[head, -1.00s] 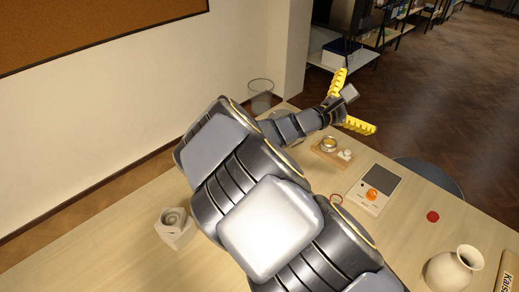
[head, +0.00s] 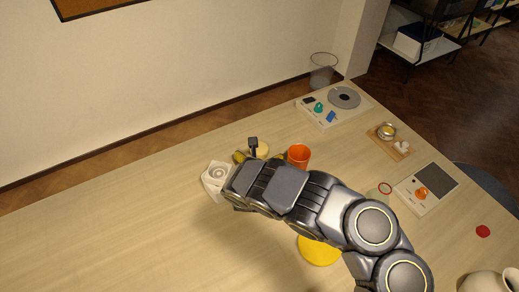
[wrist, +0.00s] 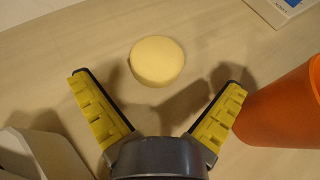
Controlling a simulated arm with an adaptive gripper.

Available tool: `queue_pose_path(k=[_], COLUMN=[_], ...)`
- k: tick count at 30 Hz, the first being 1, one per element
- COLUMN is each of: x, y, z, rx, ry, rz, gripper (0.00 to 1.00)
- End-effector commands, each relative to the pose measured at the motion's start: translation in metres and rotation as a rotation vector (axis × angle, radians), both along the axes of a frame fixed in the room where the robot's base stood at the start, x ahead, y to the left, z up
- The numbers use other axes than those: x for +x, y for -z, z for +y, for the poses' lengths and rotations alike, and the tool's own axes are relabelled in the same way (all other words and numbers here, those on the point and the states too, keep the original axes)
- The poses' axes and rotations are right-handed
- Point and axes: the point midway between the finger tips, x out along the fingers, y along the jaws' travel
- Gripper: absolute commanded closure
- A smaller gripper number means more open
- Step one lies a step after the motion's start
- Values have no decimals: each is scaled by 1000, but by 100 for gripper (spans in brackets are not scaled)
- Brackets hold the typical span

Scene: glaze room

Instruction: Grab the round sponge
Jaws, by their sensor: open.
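The round sponge (wrist: 157,60) is a pale yellow disc lying flat on the table. In the wrist view it sits at upper centre, just beyond the gap between my fingertips and apart from them. In the head view the sponge (head: 259,149) shows only partly, behind my arm's end. My gripper (wrist: 158,102) has yellow ridged fingers spread wide and holds nothing. In the head view my gripper (head: 259,158) is mostly hidden by my own wrist.
An orange cup (head: 299,155) stands close to the right of my gripper. A white block-like piece with a round hollow (head: 216,175) stands close on the left. A yellow disc (head: 319,250) lies partly under my arm. The table's left side is clear.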

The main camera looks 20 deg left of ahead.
Motion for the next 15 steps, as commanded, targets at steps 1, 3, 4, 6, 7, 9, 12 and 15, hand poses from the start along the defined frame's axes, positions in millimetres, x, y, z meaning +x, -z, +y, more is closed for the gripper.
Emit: queue_pose_path(k=[1, 3, 4, 6, 7, 9, 12, 15], x=[3, 6, 6, 8, 9, 14, 23, 32], y=[1, 1, 1, 2, 3, 5, 10, 15], z=[0, 0, 0, 1, 1, 2, 6, 8], rx=[5, 3, 2, 1, 2, 4, 8, 3], ry=[3, 2, 3, 4, 4, 4, 5, 6], rz=[0, -2, -2, -2, -1, 0, 0, 1], gripper=[0, 0, 0, 0, 0, 0, 0, 0])
